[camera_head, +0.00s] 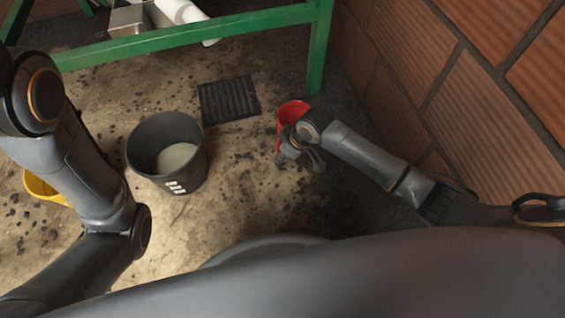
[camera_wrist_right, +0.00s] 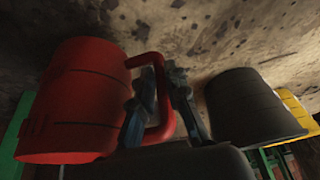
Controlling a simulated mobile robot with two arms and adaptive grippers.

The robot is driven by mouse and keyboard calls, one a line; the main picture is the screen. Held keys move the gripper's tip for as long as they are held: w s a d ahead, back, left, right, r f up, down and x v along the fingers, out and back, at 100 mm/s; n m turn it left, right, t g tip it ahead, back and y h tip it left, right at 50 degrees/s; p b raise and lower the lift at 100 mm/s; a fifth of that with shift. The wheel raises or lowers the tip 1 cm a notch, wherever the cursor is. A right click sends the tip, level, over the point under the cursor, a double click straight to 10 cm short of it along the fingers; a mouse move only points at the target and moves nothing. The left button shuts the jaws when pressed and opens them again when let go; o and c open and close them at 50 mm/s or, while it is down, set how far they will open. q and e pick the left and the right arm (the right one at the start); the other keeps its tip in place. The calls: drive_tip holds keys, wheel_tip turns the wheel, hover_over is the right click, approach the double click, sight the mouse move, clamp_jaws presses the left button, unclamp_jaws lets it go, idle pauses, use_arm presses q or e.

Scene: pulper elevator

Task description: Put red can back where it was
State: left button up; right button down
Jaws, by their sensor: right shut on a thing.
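The red can (camera_head: 291,112) is in the right middle of the head view, close to the brick wall and near the leg of the green frame. In the right wrist view the red can (camera_wrist_right: 82,100) fills the left side, with its handle toward the gripper. My right gripper (camera_head: 302,158) is beside the can; in the wrist view its fingers (camera_wrist_right: 160,95) are closed around the red handle. Whether the can touches the floor is hard to tell. My left arm shows at the left of the head view, but its gripper is out of view.
A dark grey bucket (camera_head: 168,152) with pale contents stands left of the can. A yellow container (camera_head: 45,188) is partly hidden behind my left arm. A black grate (camera_head: 229,100) lies on the floor. A green frame (camera_head: 190,36) stands at the back, a brick wall (camera_head: 470,100) at right.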

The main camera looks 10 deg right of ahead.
drive_tip(key=shift+w+d+f+b, duration=0.15)
drive_tip(key=shift+w+f+b, duration=0.45)
drive_tip(key=shift+f, duration=0.2)
drive_tip(key=f+b, duration=0.1)
drive_tip(key=b, duration=0.1)
drive_tip(key=f+b, duration=0.2)
drive_tip(key=shift+w+f, duration=0.2)
drive_tip(key=shift+f, duration=0.05)
drive_tip(key=shift+r, duration=0.2)
drive_tip(key=c, duration=1.8)
unclamp_jaws()
drive_tip(key=shift+f, duration=0.2)
drive_tip(key=o, duration=0.5)
drive_tip(key=shift+c, duration=0.2)
